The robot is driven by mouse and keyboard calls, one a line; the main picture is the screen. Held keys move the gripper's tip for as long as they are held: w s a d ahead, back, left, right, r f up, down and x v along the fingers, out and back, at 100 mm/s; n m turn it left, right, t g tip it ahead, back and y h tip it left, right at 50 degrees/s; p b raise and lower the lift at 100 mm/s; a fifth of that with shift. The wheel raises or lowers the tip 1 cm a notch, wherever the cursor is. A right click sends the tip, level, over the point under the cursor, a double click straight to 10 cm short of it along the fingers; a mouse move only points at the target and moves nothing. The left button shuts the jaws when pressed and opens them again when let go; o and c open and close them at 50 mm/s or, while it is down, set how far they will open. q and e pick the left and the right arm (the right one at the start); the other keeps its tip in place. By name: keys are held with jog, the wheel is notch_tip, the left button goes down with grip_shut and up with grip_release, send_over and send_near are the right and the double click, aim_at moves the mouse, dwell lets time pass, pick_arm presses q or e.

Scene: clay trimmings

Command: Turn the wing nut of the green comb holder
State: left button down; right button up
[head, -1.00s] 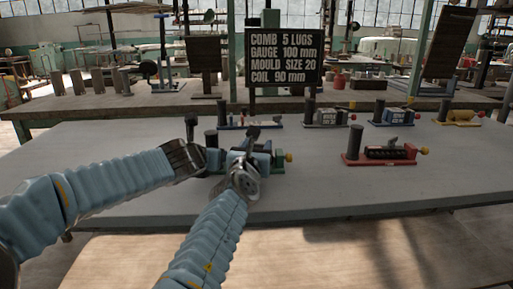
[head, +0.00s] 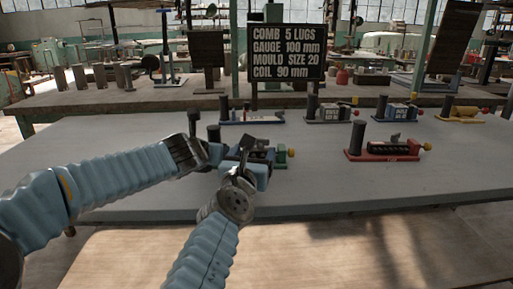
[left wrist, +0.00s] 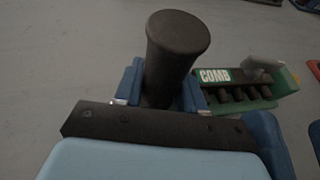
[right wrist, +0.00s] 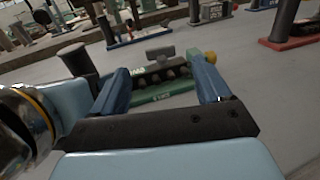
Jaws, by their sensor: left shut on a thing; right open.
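The green comb holder (left wrist: 272,107) stands on the grey table, with a black post at its left and a yellow knob (right wrist: 211,57) at its right. Its dark lugged comb has a COMB label in the left wrist view. My left gripper (left wrist: 162,90) is shut on the black post (left wrist: 175,50). The grey wing nut (right wrist: 160,54) sits on top of the holder. My right gripper (right wrist: 162,68) is open, its fingers spread on either side of the wing nut in the right wrist view and apparently short of it. In the head view my right gripper (head: 252,165) partly hides the holder.
A red holder (head: 383,149) stands to the right on the same table. Blue, grey and yellow holders (head: 460,114) line the back. A sign (head: 287,52) reads COMB 5 LUGS. The table front is clear.

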jog(key=shift+s, duration=0.3)
jog(key=shift+c, duration=0.2)
